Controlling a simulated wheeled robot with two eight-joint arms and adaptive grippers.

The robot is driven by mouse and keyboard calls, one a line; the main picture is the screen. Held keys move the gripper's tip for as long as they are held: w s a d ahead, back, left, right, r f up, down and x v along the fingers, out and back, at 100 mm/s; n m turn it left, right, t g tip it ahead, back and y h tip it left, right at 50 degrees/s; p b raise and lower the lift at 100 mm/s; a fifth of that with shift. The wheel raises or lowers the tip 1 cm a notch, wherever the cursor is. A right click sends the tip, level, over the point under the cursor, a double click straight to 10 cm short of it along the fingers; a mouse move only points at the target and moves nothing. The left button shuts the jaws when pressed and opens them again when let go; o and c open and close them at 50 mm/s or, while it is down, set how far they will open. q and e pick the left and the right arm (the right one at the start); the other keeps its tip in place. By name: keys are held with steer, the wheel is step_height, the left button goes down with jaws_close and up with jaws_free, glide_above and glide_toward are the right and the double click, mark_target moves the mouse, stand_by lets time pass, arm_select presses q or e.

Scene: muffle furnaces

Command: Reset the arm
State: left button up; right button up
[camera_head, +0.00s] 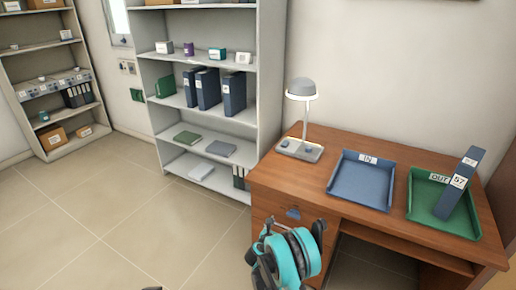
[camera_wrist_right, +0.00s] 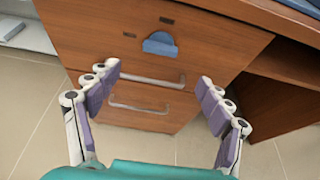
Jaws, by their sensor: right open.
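My right gripper (camera_head: 292,226) shows at the bottom of the head view, with its teal wrist, in front of the desk's drawers. In the right wrist view my right gripper (camera_wrist_right: 158,84) is open and empty, its two purple-padded fingers spread wide. The fingers seem apart from the drawers. My left gripper cannot be made out.
The wooden desk (camera_head: 290,165) carries a lamp (camera_head: 301,90), a blue IN tray (camera_head: 345,187) and a green OUT tray (camera_head: 424,206). A dark blue binder (camera_head: 462,181) stands tilted in the OUT tray. Shelves (camera_head: 271,60) stand behind at the left. The tiled floor (camera_head: 90,215) is clear.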

steer(key=s+d+r+m+g+y, duration=0.2)
steer(key=s+r+m, duration=0.5)
steer(key=r, duration=0.4)
steer(key=s+d+r+m+g+y, duration=0.1)
steer(key=s+r+m, duration=0.65)
steer(key=r, duration=0.25)
steer(key=s+a+r+m+y, duration=0.1)
steer(key=s+m+y, duration=0.1)
steer(key=s+m, duration=0.5)
steer(key=s+a+r+m+g+y, duration=0.1)
steer(key=s+m, duration=0.6)
steer(key=s, duration=1)
steer(key=shift+s+a+m+y, duration=0.35)
steer(key=shift+a+y, duration=0.1)
steer(key=shift+y, duration=0.25)
steer(key=shift+r, duration=0.1)
